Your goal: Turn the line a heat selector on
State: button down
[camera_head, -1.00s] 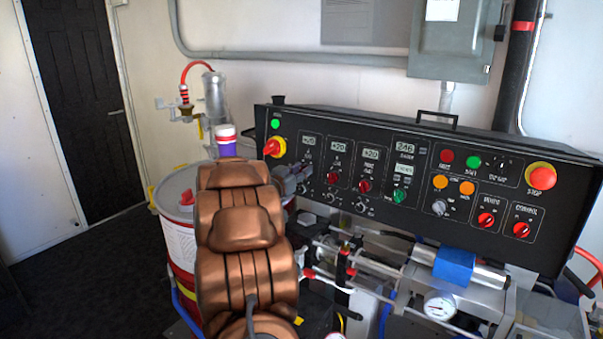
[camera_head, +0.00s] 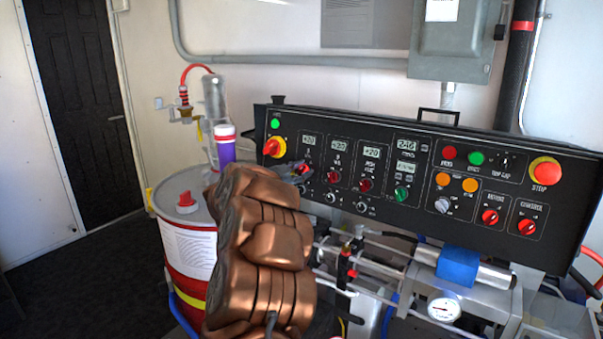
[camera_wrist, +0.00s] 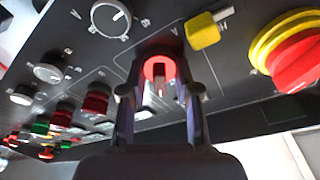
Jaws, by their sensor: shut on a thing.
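The line A heat selector is the red knob (camera_wrist: 158,70) under the leftmost display on the black control panel (camera_head: 560,225). In the wrist view it sits between my fingertips and shows a white pointer mark. My gripper (camera_wrist: 160,85) is shut on it, one finger on each side. In the head view my gripper (camera_head: 297,172) reaches the panel's left part and covers much of this knob. Its label and exact setting are not readable.
A large red-and-yellow rotary switch (camera_head: 275,147) is close to the left of my gripper. Similar red knobs (camera_head: 334,177) are to the right. A red emergency stop (camera_head: 545,171) is at the far right. A drum (camera_head: 188,235) and pipework stand below and beside the panel.

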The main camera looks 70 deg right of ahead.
dwell(0.3)
jog(key=c, duration=1.2)
grip_release()
jog(key=v, duration=1.2)
